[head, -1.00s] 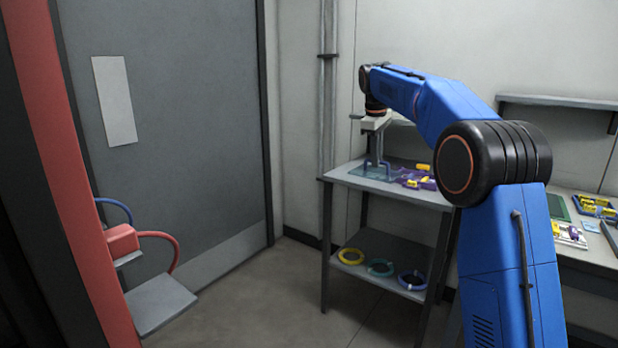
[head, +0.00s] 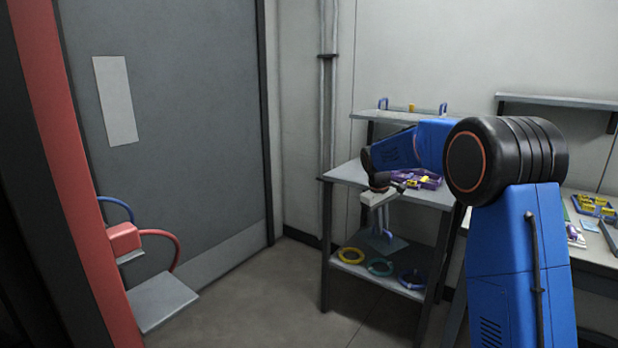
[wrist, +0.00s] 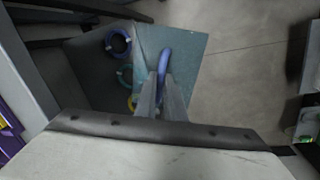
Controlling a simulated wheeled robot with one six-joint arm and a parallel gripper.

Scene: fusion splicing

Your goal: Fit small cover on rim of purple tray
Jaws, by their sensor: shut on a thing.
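The cover (head: 396,246) is a flat, see-through teal plate with a blue loop handle. My gripper (head: 382,230) is shut on that handle, and the plate hangs below it in the air, in front of the table's near edge. In the wrist view the fingers (wrist: 168,98) close on the blue handle, with the teal plate (wrist: 195,52) beyond them. The purple tray (head: 430,184) sits on the table top behind my arm, with yellow pieces in it. My arm hides part of the tray, and only a purple strip (wrist: 10,122) shows in the wrist view.
The grey table (head: 346,171) has a lower shelf with yellow (head: 351,255), green (head: 380,267) and blue (head: 412,279) coils. A raised shelf (head: 390,116) behind holds a thing with blue handles. A workbench (head: 590,255) stands at right. The floor (head: 270,300) at left is clear.

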